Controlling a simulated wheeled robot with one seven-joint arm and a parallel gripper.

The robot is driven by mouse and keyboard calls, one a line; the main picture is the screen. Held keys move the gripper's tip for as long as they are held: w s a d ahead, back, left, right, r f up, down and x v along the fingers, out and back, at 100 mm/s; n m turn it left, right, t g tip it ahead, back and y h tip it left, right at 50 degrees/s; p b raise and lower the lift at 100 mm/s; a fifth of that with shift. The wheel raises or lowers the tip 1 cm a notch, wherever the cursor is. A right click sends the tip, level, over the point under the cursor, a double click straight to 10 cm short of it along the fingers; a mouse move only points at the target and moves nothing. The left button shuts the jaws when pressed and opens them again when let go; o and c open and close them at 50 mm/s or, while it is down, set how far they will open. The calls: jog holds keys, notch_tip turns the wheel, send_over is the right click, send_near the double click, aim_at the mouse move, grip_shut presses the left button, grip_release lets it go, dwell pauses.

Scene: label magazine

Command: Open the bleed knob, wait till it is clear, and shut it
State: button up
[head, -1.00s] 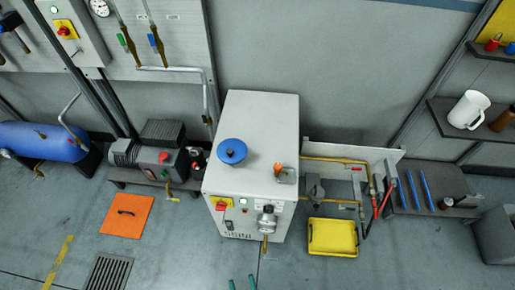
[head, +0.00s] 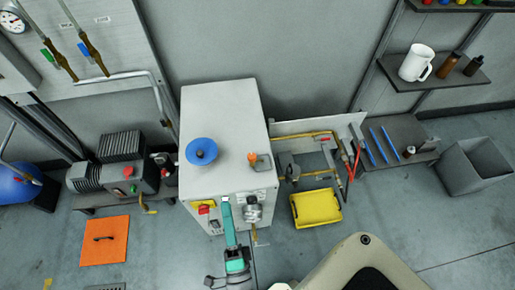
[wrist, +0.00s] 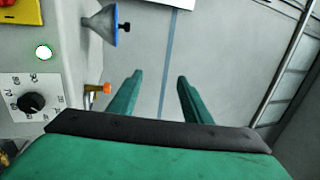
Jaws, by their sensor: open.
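A small orange knob (head: 252,158), which looks like the bleed knob, sits on a brass fitting on top of the pale cabinet (head: 225,115), near its front right. In the wrist view the orange knob (wrist: 107,88) shows left of my fingers. My green gripper (head: 227,202) is in front of the cabinet's front face in the head view, apart from the knob. In the wrist view my gripper (wrist: 160,76) is open, with nothing between its fingers. Any liquid at the knob is too small to tell.
A blue funnel (head: 201,151) stands on the cabinet top, left of the knob. A red and yellow switch (head: 204,207) is left. Pipes and a yellow tray (head: 316,208) lie right.

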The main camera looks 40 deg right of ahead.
jog(key=w+d+f+m+g+h, duration=0.3)
jog(key=w+d+m+g+h, duration=0.4)
jog(key=m, duration=0.6)
jog(key=m+g, duration=0.6)
jog(key=m, duration=0.7)
send_near(254, 153)
jog(key=shift+w+d+f, duration=0.15)
jog(key=shift+d, duration=0.3)
jog(key=shift+w+d+f, duration=0.1)
jog(key=shift+d+f, duration=0.05)
jog(key=shift+d, duration=0.3)
jog(key=shift+w+d+f, duration=0.1)
jog(key=shift+w+d, duration=0.15)
jog(key=shift+d, duration=0.35)
jog(key=x, duration=0.9)
jog(key=shift+w+d, duration=0.15)
jog(key=shift+w, duration=0.05)
jog(key=c, duration=1.1)
jog(key=shift+o, duration=0.2)
jog(key=shift+t, duration=0.5)
